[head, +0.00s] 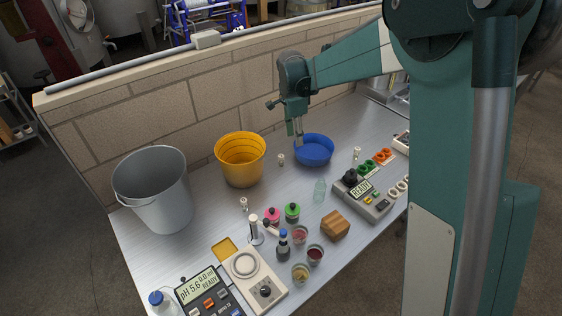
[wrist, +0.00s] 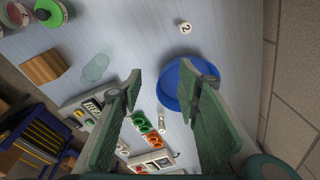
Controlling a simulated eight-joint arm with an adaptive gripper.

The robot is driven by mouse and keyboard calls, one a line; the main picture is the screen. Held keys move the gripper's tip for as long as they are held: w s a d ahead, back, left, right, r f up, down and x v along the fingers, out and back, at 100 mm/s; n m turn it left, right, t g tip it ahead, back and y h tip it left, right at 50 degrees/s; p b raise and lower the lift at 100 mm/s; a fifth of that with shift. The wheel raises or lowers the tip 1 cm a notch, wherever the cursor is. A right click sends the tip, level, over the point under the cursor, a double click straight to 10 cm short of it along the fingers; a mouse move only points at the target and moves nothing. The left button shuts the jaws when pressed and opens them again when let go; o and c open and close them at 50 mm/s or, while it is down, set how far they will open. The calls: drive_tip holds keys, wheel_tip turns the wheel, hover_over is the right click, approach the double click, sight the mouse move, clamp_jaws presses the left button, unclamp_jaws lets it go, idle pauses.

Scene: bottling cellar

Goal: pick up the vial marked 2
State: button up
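The vial marked 2 is a small vial standing on the bench. In the wrist view its white cap (wrist: 185,27) with a dark 2 shows near the top, beyond the fingertips. In the head view the small vial (head: 281,159) left of the blue bowl appears to be the same one; its mark is too small to read there. My gripper (head: 298,141) points down beside the bowl's left edge, to the right of that vial. In the wrist view my gripper (wrist: 163,86) has its two green fingers wide apart with nothing between them; the right finger overlaps the bowl in view.
The blue bowl (head: 313,152) is close to my gripper. A yellow bucket (head: 240,160) and a grey bucket (head: 155,190) stand left along the brick wall (head: 200,105). Other small vials stand at the left (head: 243,203) and right (head: 357,153). Bottles and a wooden block (head: 335,225) crowd the front.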

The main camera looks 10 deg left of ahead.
sight(280, 156)
drive_tip(key=w+a+f+m, duration=0.1)
drive_tip(key=a+f, duration=0.1)
drive_tip(key=f, duration=0.1)
drive_tip(key=w+a+f+m, duration=0.1)
drive_tip(key=w+a+f, duration=0.1)
drive_tip(key=a+f, duration=0.1)
drive_tip(key=w+a+f+m+g, duration=0.1)
drive_tip(key=a+f, duration=0.1)
drive_tip(key=f, duration=0.2)
drive_tip(key=shift+w+a+f+h, duration=0.2)
drive_tip(key=shift+a+f+h, duration=0.05)
drive_tip(key=shift+f+h, duration=0.15)
drive_tip(key=shift+d+f, duration=0.2)
drive_tip(key=shift+f, duration=1)
drive_tip(key=shift+w+d+f+b, duration=0.1)
drive_tip(key=shift+d+f+b, duration=0.1)
drive_tip(key=shift+f, duration=1.1)
drive_tip(key=shift+d+f+b, duration=0.1)
drive_tip(key=shift+f+b, duration=0.1)
drive_tip(key=shift+f, duration=1.1)
drive_tip(key=c, duration=0.9)
